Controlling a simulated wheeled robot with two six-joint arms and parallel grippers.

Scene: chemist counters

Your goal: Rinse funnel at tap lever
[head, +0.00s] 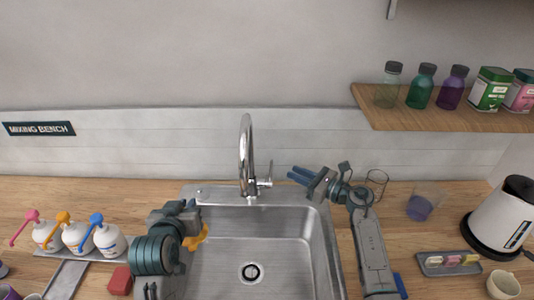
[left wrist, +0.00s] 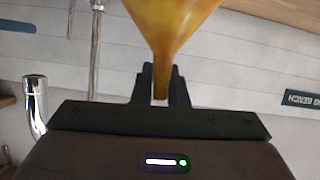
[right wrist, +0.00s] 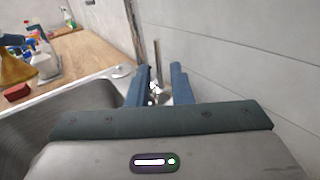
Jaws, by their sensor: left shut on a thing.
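A yellow funnel (head: 199,238) is in my left gripper (head: 193,222), over the left part of the sink. In the left wrist view, the funnel (left wrist: 172,25) has its narrow stem between my left fingers (left wrist: 160,85). The chrome tap (head: 245,150) stands at the sink's back edge, with its lever (head: 266,182) on the right side. My right gripper (head: 298,175) is open just right of the lever, its blue fingers pointing at it. In the right wrist view, the tap post (right wrist: 157,62) shows beyond the gap between the fingers (right wrist: 160,85). I see no water running.
The steel sink (head: 322,235) is empty. White bottles (head: 110,240) with coloured spouts and a red block (head: 120,280) stand left. A glass beaker (head: 377,184), a cup of purple liquid (head: 420,208) and a kettle (head: 500,220) are right. A wooden shelf (head: 450,121) overhangs the right side.

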